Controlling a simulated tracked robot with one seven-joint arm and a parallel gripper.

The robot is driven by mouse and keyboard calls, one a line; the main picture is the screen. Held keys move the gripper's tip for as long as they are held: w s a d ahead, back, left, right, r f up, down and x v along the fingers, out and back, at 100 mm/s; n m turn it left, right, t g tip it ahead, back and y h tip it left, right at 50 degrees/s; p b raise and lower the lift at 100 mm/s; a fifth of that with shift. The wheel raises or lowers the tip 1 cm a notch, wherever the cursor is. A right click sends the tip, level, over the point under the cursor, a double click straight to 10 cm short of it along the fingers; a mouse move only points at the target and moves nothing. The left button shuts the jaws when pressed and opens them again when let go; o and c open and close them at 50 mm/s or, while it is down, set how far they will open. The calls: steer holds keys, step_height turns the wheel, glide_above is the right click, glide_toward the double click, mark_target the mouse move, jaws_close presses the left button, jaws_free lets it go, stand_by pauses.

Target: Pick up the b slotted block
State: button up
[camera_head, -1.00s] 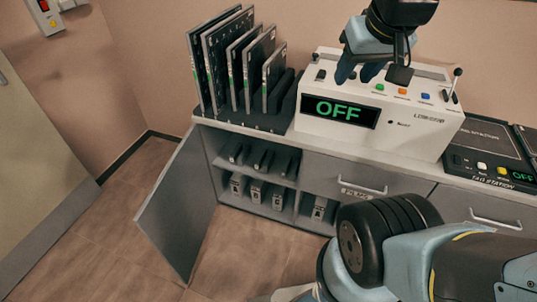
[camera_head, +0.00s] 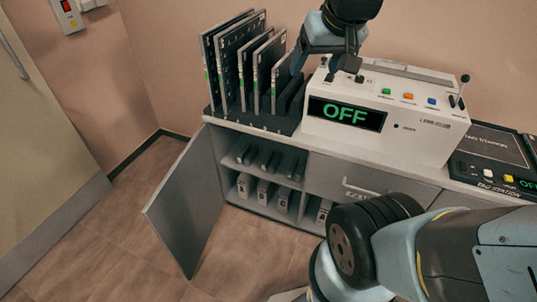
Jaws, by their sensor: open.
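My gripper (camera_head: 315,62) hangs at the top centre, open and empty, in front of the wall and between the upright panels and the white console. Its fingertips are partly hard to make out. Several light grey blocks (camera_head: 264,192) stand on the lower shelf of the open cabinet. Several darker blocks (camera_head: 268,161) lie on the shelf above. My gripper is well above the cabinet and apart from these blocks.
The cabinet door (camera_head: 185,205) stands open to the left. Dark upright panels (camera_head: 240,60) stand in a black rack (camera_head: 255,119) on the counter. A white console (camera_head: 410,128) reads OFF, with a dark station (camera_head: 492,150) at its right. The floor (camera_head: 120,235) at left is clear.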

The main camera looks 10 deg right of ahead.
steer(key=o, duration=0.4)
steer(key=w+a+f, duration=0.1)
steer(key=w+a, duration=0.2)
steer(key=w, duration=0.4)
steer(key=w+a+f+t+y, duration=0.1)
steer(key=w+a, duration=0.2)
steer(key=w, duration=0.4)
steer(key=shift+w, duration=0.25)
steer(key=w+a+f+m+t, duration=0.1)
steer(key=w+a+f, duration=0.5)
steer(key=w, duration=0.4)
steer(key=w+a+f+m+t, duration=0.2)
steer(key=w+a+f, duration=0.2)
steer(key=w+f, duration=0.45)
steer(key=w+a+f+m, duration=0.1)
steer(key=w+a+f, duration=0.3)
steer(key=w+f, duration=0.4)
steer(key=m+t+h, duration=0.3)
steer(key=t+h, duration=0.1)
steer(key=h, duration=0.8)
glide_toward(271, 160)
steer(key=shift+w+d+r, duration=0.95)
steer(key=shift+d+r, duration=0.15)
steer(key=shift+d+x, duration=0.2)
steer(key=shift+x, duration=2.35)
